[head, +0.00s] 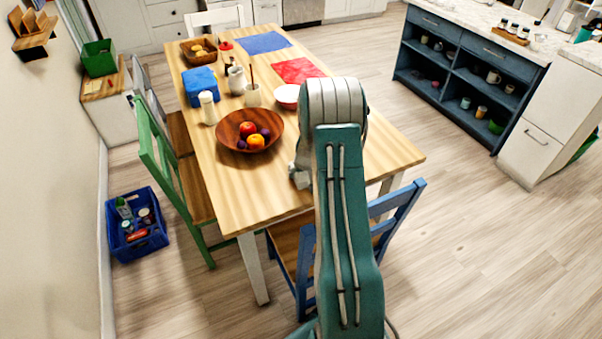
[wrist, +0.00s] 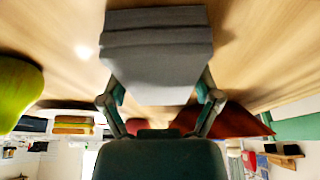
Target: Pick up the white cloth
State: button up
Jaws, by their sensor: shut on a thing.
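The white cloth (wrist: 156,45) shows in the wrist view as a pale grey-white, folded, flat-faced bundle against the wooden table top. My gripper (wrist: 160,88) is shut on it, with one green finger at each side of the bundle. Whether the cloth still touches the table cannot be told. In the head view my arm hides most of the gripper area, and I cannot make out the cloth for sure there.
The wooden table (head: 235,185) holds a brown fruit bowl (head: 232,141), a white bowl (head: 286,104), a blue block-like item (head: 199,96) and a white bottle (head: 208,112). A blue chair (head: 398,204) and green chair (head: 158,150) stand against it. A blue crate (head: 121,250) sits on the floor.

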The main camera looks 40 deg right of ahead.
jog(key=shift+r, duration=0.55)
notch_tip(320, 180, up, 3)
jog(key=shift+f, duration=0.2)
jog(key=s+d+r, duration=0.5)
jog(key=s+r, duration=0.4)
jog(key=s, duration=0.4)
jog(key=shift+r, duration=0.3)
jog(key=shift+d, duration=0.1)
jog(key=shift+o, duration=0.8)
jog(key=shift+c, duration=0.2)
